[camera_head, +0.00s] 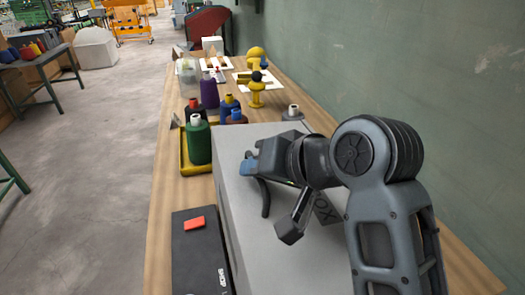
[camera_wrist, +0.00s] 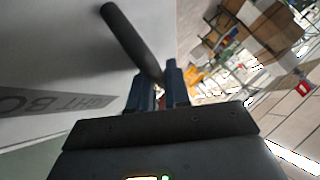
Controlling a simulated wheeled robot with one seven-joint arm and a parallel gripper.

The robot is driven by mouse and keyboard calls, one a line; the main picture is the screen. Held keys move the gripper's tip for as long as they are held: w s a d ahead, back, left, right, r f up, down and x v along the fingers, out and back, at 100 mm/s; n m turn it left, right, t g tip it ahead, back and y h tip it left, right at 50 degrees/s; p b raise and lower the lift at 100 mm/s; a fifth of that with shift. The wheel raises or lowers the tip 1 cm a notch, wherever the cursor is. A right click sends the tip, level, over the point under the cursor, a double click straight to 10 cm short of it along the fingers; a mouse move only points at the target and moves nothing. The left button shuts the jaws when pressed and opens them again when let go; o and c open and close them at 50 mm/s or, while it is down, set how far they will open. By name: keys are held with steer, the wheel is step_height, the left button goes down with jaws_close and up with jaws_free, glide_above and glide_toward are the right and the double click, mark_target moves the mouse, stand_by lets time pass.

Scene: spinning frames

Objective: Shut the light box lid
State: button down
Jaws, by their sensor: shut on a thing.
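The light box (camera_head: 290,265) is a large pale grey box on the bench, with a dark label reading "BOX" on its broad face. That label also shows at the left of the wrist view (camera_wrist: 50,103). My gripper (camera_head: 248,168) is at the far left part of the box, its blue fingertips close together. A dark bar handle (camera_head: 265,200) stands out from the pale face below the fingers. In the wrist view the handle (camera_wrist: 132,42) runs down to my fingers (camera_wrist: 158,90), which are shut on its end. My arm hides much of the box; the lid's angle is hard to tell.
A black case (camera_head: 200,255) with a red patch lies left of the box. A green spool (camera_head: 198,142) stands in a yellow tray (camera_head: 190,168) behind it, with several more spools beyond. A green wall (camera_head: 430,70) runs along the right. The floor at left (camera_head: 100,150) is open.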

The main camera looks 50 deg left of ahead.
mark_target(248, 186)
steer(key=shift+s+a+f, duration=0.15)
steer(key=shift+s+f, duration=0.2)
steer(key=shift+f, duration=0.45)
steer(key=shift+s+a+f, duration=0.1)
steer(key=shift+s+f, duration=0.2)
steer(key=shift+f, duration=0.6)
steer(key=c, duration=1.2)
jaws_free()
steer(key=shift+w+d, duration=0.1)
steer(key=shift+w, duration=0.05)
steer(key=shift+w+d+r, duration=0.1)
steer(key=shift+d+r, duration=0.15)
steer(key=shift+r, duration=0.05)
steer(key=v, duration=0.7)
steer(key=shift+r+b, duration=0.4)
